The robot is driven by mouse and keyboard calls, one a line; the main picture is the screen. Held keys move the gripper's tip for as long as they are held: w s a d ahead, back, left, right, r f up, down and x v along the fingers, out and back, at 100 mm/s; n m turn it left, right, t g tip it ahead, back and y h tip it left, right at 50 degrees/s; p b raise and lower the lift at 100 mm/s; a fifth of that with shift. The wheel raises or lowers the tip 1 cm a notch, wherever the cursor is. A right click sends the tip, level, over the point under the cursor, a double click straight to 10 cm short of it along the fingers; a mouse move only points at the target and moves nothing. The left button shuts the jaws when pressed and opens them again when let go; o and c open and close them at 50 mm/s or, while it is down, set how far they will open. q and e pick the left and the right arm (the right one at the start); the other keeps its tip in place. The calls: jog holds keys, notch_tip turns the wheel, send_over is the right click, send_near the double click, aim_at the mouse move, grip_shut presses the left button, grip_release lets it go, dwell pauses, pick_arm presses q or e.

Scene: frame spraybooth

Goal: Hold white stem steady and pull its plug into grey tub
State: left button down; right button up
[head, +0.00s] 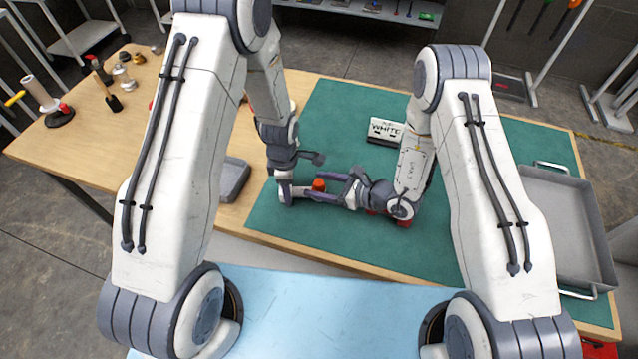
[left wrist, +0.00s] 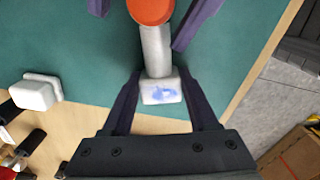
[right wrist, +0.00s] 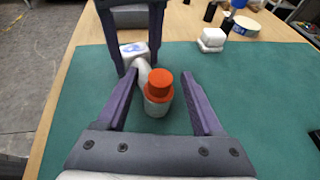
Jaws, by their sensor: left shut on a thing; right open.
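The white stem (left wrist: 155,50) has a white foot block with a blue smudge. Its orange-red plug (right wrist: 159,85) sits in the stem's end and also shows in the head view (head: 319,184). My left gripper (left wrist: 162,88) is shut on the foot block, one finger on each side. My right gripper (right wrist: 160,78) is open, its fingers to either side of the plug and apart from it. A small grey tub (head: 236,180) is partly hidden behind my left arm. A larger grey tray (head: 555,190) with handles is at the right; I cannot tell which is the named tub.
A green mat (head: 330,110) covers much of the wooden table. A card reading WHITE (head: 386,130) stands behind the grippers. Red items (head: 404,223) lie partly hidden by my right arm. Tools and stems (head: 58,112) stand at the far left.

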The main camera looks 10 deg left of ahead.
aim_at(319, 182)
jog(key=shift+a+f, duration=0.1)
jog(key=shift+a, duration=0.1)
grip_shut()
dwell(0.5)
jog(key=shift+d+r, duration=0.1)
jog(key=shift+r, duration=0.6)
jog(key=shift+r, duration=2.25)
